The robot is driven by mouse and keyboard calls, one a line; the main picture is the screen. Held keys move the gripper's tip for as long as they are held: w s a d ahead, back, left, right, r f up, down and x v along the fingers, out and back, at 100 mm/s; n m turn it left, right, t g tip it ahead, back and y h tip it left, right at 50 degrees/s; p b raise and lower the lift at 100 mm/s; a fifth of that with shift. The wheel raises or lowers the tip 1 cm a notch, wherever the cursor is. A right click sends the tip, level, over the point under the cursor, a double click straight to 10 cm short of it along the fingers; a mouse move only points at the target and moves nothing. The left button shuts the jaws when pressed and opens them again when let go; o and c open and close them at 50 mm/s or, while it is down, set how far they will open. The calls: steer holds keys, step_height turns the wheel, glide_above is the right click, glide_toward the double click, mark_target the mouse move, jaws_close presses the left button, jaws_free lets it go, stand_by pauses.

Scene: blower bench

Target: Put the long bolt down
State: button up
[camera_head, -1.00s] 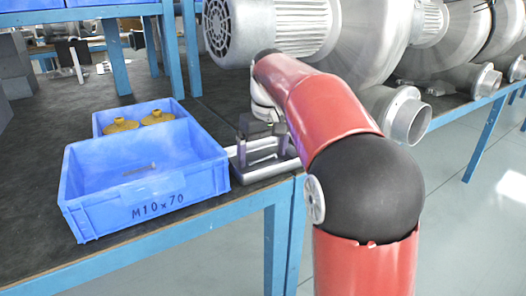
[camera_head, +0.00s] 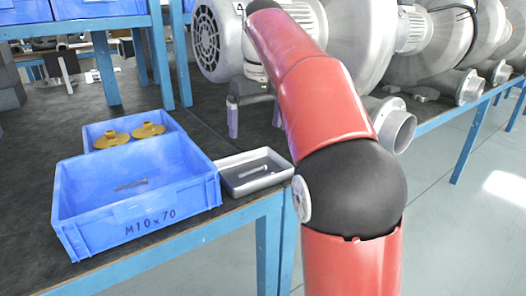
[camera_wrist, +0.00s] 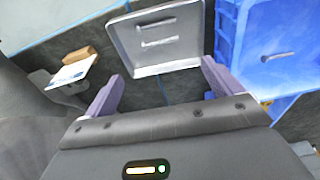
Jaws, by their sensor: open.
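A small pale tray (camera_head: 226,190) stands at the bench's front edge, right of the blue bin. Two bolts lie in it in the wrist view: one (camera_wrist: 155,24) towards the top and one (camera_wrist: 158,43) below it, roughly parallel. I cannot tell for sure which is the long bolt. My gripper (camera_head: 255,128) is open and empty, above and behind the tray. In the wrist view, its purple fingers (camera_wrist: 163,72) are spread, with the tray beyond them and apart from them.
The blue bin (camera_head: 95,236) marked M10x70 holds a bolt (camera_head: 132,185). A smaller blue bin (camera_head: 93,131) behind holds two yellow parts (camera_head: 148,130). A grey blower motor (camera_head: 208,40) stands close behind my gripper. The dark bench top (camera_head: 30,170) is clear on the left.

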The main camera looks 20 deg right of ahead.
steer(key=s+f+m+t, duration=0.1)
steer(key=s+f+t, duration=0.1)
steer(key=s+f, duration=0.7)
steer(key=s+a+f+m+t, duration=0.1)
steer(key=s+f, duration=0.9)
steer(key=s, duration=0.7)
steer(key=shift+m+t, duration=0.4)
